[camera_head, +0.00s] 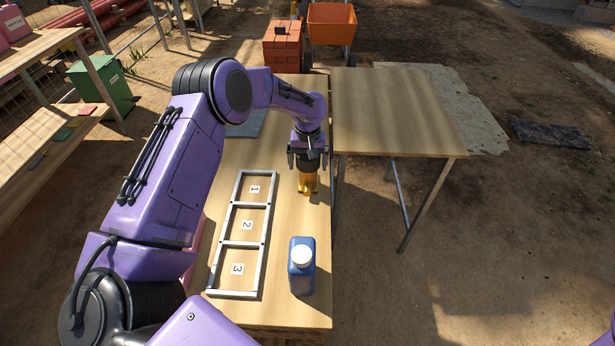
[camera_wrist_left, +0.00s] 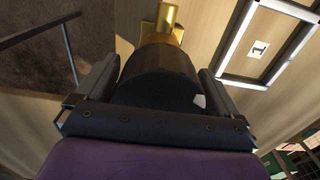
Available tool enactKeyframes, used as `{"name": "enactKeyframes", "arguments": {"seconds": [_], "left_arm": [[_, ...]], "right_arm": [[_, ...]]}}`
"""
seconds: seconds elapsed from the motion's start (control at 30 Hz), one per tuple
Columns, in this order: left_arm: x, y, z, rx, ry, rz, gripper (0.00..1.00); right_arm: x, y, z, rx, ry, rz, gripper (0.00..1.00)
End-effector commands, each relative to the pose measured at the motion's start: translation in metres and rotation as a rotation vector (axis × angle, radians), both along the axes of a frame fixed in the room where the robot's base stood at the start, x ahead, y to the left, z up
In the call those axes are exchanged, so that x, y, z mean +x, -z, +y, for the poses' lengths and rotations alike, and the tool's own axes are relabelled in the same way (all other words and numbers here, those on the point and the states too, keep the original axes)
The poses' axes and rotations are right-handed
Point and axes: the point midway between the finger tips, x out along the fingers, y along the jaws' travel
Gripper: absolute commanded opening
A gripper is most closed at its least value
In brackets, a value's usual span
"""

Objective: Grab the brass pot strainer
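The brass pot strainer (camera_head: 308,184) stands on the wooden table, with a gold-coloured base and a dark round upper body. In the left wrist view its black cylinder (camera_wrist_left: 160,80) fills the space between my fingers, and its brass part (camera_wrist_left: 165,25) shows beyond. My left gripper (camera_head: 308,160) reaches down over the strainer, one finger on each side of the dark body. The fingers look open, with a narrow gap beside the cylinder. Any contact at the fingertips is hard to see. My right gripper is out of view.
A white frame (camera_head: 266,224) with compartments 1, 2 and 3 lies left of the strainer. A blue bottle (camera_head: 301,278) with a white cap stands nearer to me. A second, bare table (camera_head: 390,110) is at right. Bricks (camera_head: 283,45) and an orange cart (camera_head: 332,25) stand behind.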

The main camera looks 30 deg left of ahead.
Motion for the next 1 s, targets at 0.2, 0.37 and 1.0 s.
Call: {"name": "enactKeyframes", "arguments": {"seconds": [0.2,0.37,1.0], "left_arm": [[0.000,0.000,0.000,0.000,0.000,0.000,0.22],[0.001,-0.001,0.000,0.000,0.000,-0.002,0.00],[-0.014,-0.051,0.006,-0.002,-0.001,-0.003,0.00]], "right_arm": [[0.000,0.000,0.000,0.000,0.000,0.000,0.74],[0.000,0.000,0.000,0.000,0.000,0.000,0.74],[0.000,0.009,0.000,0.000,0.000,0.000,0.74]]}}
